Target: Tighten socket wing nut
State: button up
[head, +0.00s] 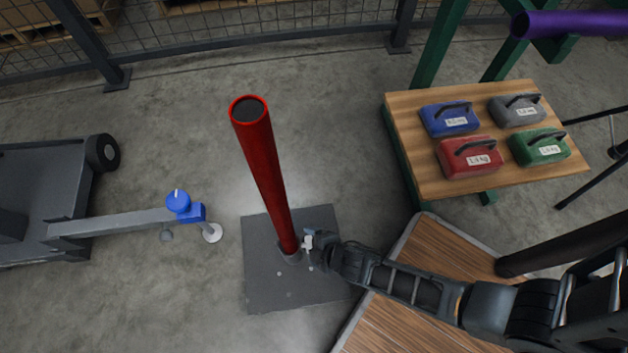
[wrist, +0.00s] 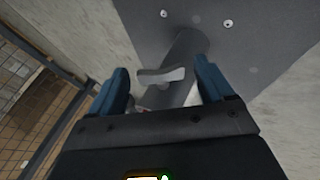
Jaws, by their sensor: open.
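A red post (head: 263,170) stands slightly tilted in the picture, its lower end in a short grey socket (head: 290,257) on a dark base plate (head: 262,284). The socket also shows in the wrist view (wrist: 188,48). A light grey wing nut (wrist: 161,75) is on the socket's side, its wings lying roughly crosswise between my fingers. My gripper (wrist: 161,78) is open, with one blue-tipped finger on each side of the wing nut and a gap on both sides. In the head view my gripper (head: 312,241) is low beside the socket, on its right.
A wooden bench (head: 400,130) with several coloured weights stands at the upper right. A wooden platform (head: 400,325) lies under my arm. A grey wheeled cart (head: 45,175) with a blue-knobbed arm (head: 179,202) is at the left. The floor between is clear.

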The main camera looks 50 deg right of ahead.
jog(key=shift+c, duration=0.5)
jog(key=c, duration=0.9)
jog(key=shift+c, duration=0.2)
